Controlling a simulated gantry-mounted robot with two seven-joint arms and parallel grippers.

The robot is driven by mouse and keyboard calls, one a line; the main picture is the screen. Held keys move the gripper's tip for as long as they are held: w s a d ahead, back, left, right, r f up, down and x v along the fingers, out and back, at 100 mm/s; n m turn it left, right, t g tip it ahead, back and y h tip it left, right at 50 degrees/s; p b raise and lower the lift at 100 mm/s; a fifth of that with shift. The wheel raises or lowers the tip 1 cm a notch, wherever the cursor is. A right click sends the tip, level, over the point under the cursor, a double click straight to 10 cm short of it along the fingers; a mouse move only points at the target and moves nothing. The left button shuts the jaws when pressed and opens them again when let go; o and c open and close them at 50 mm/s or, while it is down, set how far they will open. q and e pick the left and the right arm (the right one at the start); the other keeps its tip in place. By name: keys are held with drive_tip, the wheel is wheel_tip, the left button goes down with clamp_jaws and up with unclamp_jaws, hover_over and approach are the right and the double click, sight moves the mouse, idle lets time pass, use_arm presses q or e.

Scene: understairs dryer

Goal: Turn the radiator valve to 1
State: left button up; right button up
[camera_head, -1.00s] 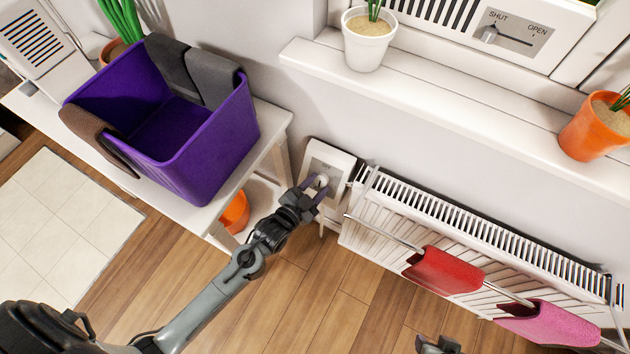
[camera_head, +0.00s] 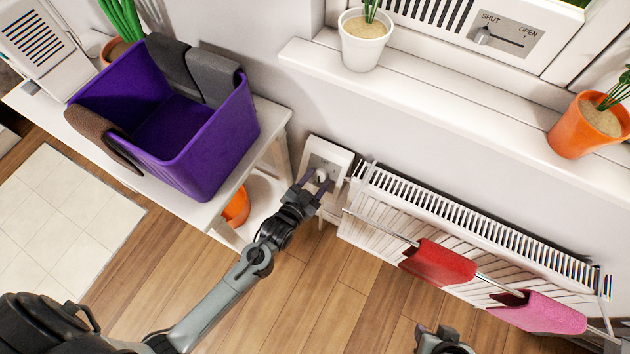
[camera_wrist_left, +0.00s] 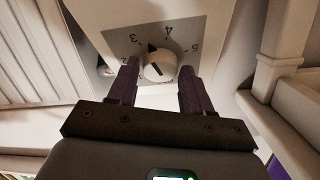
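The radiator valve is a round white knob (camera_wrist_left: 160,68) on a grey numbered dial plate (camera_wrist_left: 210,45), set in a white box (camera_head: 341,160) at the radiator's left end. The left wrist view shows the figures 3, 4 and 5 and, partly hidden, 2. A dark mark at the knob's edge points between 3 and 4. My left gripper (camera_wrist_left: 158,88) is open, its two purple fingers on either side of the knob; a gap shows on the right finger's side. In the head view the left gripper (camera_head: 316,188) is at the valve. My right gripper (camera_head: 442,342) is partly cut off at the bottom edge.
The white radiator (camera_head: 470,235) has a rail with a red cloth (camera_head: 440,262) and a pink cloth (camera_head: 540,314). A purple bin (camera_head: 205,155) stands on a white table (camera_head: 225,210) at left. The windowsill (camera_head: 450,105) with potted plants is above. The floor in front is clear.

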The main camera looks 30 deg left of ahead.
use_arm(q)
drive_tip(key=shift+o, duration=1.4)
drive_tip(key=shift+s+r, duration=0.1)
drive_tip(key=shift+s, duration=0.15)
drive_tip(key=s+r+p, duration=0.1)
drive_tip(key=s+r, duration=0.1)
drive_tip(key=s, duration=0.8)
drive_tip(key=shift+a+p, duration=0.3)
drive_tip(key=shift+p, duration=0.05)
drive_tip(key=shift+f, duration=0.1)
